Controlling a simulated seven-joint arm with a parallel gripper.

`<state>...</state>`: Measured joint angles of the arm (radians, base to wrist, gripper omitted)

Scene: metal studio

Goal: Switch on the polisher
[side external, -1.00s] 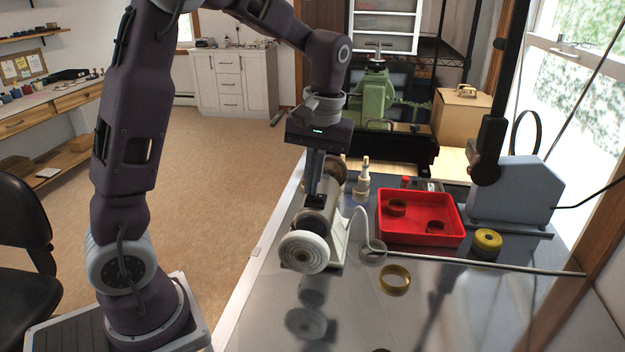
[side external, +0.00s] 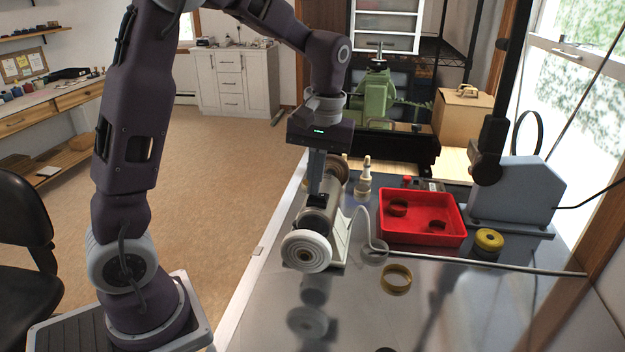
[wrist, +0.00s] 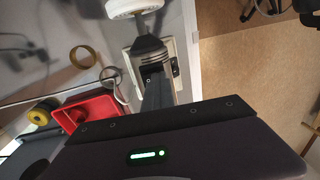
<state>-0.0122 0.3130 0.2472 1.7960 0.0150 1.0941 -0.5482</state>
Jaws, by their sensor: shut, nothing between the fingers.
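The polisher (side external: 335,228) stands on the metal bench, a light-coloured motor body with a white buffing wheel (side external: 305,251) on its near end and a brownish wheel (side external: 338,170) at its far end. My gripper (side external: 317,198) is shut and empty, pointing down with its tips at the top of the polisher body. In the wrist view the fingers (wrist: 156,92) reach toward the polisher base (wrist: 172,62), beside a small dark patch that may be the switch. I cannot tell whether the tips touch it. The white wheel also shows in the wrist view (wrist: 133,7).
A red tray (side external: 421,236) with brown rings stands right of the polisher. A grey machine (side external: 520,192) stands at the right. The front of the bench is mostly clear.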

